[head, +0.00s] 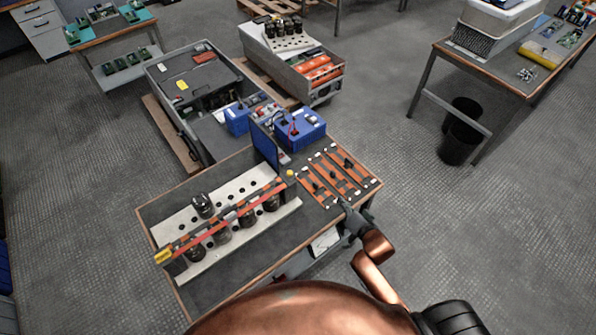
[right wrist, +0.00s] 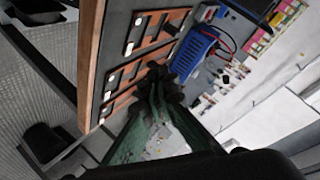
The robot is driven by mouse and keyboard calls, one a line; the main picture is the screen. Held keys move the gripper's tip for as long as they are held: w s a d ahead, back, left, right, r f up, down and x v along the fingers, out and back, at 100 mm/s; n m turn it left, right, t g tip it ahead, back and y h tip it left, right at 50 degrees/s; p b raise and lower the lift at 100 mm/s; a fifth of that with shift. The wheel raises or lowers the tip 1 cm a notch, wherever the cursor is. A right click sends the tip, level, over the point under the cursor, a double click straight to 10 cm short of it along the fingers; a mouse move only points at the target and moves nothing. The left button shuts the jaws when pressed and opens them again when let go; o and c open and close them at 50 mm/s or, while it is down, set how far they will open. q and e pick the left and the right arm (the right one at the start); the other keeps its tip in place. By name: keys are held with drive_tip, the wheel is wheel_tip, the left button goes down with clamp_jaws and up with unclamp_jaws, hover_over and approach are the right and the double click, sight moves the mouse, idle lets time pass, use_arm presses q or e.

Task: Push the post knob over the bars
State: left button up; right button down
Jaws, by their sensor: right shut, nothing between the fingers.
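Several orange-copper bars (head: 328,178) lie in parallel rows on dark bases at the right end of the bench. Black knobs or handles (head: 349,163) stand on them; I cannot tell which one is the post knob. The bars also show in the right wrist view (right wrist: 122,78). My right gripper (head: 346,208) is shut and empty at the near end of the bars, by the bench's front right edge. In the right wrist view its dark fingertips (right wrist: 158,85) overlap the bars and hide part of them; contact is unclear. My left gripper is not in view.
A pale plate (head: 262,213) with holes and black capacitors (head: 222,232) fills the bench's left part, under a long red bar (head: 225,218). A blue upright panel (head: 264,146) and a blue box (head: 300,128) stand behind the bars. Open floor lies right of the bench.

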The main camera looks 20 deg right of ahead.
sight(290, 174)
drive_tip(key=w+a+r+m+t+y, duration=0.2)
drive_tip(key=w+a+r+t+y, duration=0.1)
drive_tip(key=w+a+r+y, duration=0.2)
drive_tip(key=w+r+y, duration=0.2)
drive_tip(key=w+y, duration=0.1)
drive_tip(key=shift+a+r+m, duration=0.15)
drive_tip(key=shift+a+m, duration=0.2)
drive_tip(key=shift+m, duration=0.05)
drive_tip(key=shift+w, duration=0.1)
drive_tip(key=w+a, duration=0.6)
drive_tip(key=a, duration=0.1)
drive_tip(key=shift+a+b, duration=0.2)
drive_tip(key=shift+b, duration=0.25)
